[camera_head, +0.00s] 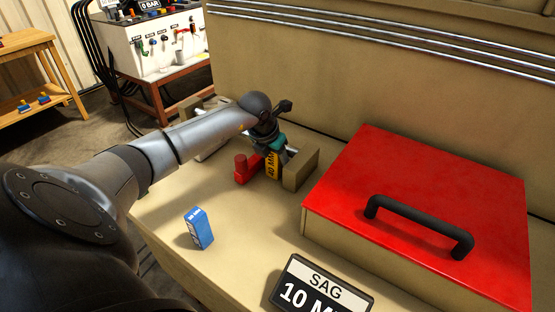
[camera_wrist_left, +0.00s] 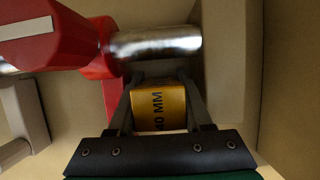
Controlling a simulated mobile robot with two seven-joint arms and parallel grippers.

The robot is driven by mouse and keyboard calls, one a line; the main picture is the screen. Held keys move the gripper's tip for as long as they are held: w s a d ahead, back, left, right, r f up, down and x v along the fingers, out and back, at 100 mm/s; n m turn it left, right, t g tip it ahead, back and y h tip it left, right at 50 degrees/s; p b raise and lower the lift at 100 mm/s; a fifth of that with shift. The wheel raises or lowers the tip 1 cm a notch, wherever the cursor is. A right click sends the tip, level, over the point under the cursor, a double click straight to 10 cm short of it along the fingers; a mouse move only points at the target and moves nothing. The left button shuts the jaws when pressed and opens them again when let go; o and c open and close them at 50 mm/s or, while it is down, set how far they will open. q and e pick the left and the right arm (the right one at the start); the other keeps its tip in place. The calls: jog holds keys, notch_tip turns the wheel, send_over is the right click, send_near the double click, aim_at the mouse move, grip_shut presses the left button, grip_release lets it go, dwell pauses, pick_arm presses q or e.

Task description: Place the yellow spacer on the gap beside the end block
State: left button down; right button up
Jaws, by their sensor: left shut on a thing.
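My left gripper (camera_head: 275,149) is shut on the yellow spacer (camera_head: 271,166), which is marked 40 MM. In the left wrist view the spacer (camera_wrist_left: 158,109) sits between the two fingers (camera_wrist_left: 161,103). The tan end block (camera_head: 299,170) stands just right of the spacer; it also shows in the left wrist view (camera_wrist_left: 232,70). A red part (camera_head: 243,171) is left of the spacer, and a shiny metal rod (camera_wrist_left: 160,44) runs from it to the block. I cannot tell whether the spacer touches the rod or the block. My right gripper is out of view.
A blue box-shaped piece (camera_head: 198,229) stands on the tan bench top (camera_head: 165,212). A large box with a red lid (camera_head: 440,190) and black handle fills the right. A SAG sign (camera_head: 320,287) is at the front. Metal rails (camera_head: 390,45) cross the back panel.

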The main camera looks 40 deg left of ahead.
pick_arm(q)
jog(key=shift+r, duration=0.1)
jog(key=c, duration=0.6)
grip_release()
jog(key=shift+r, duration=0.1)
jog(key=p+v, duration=0.1)
jog(key=v, duration=1)
jog(key=shift+s+r, duration=0.25)
jog(key=shift+r, duration=0.1)
jog(key=shift+d, duration=0.1)
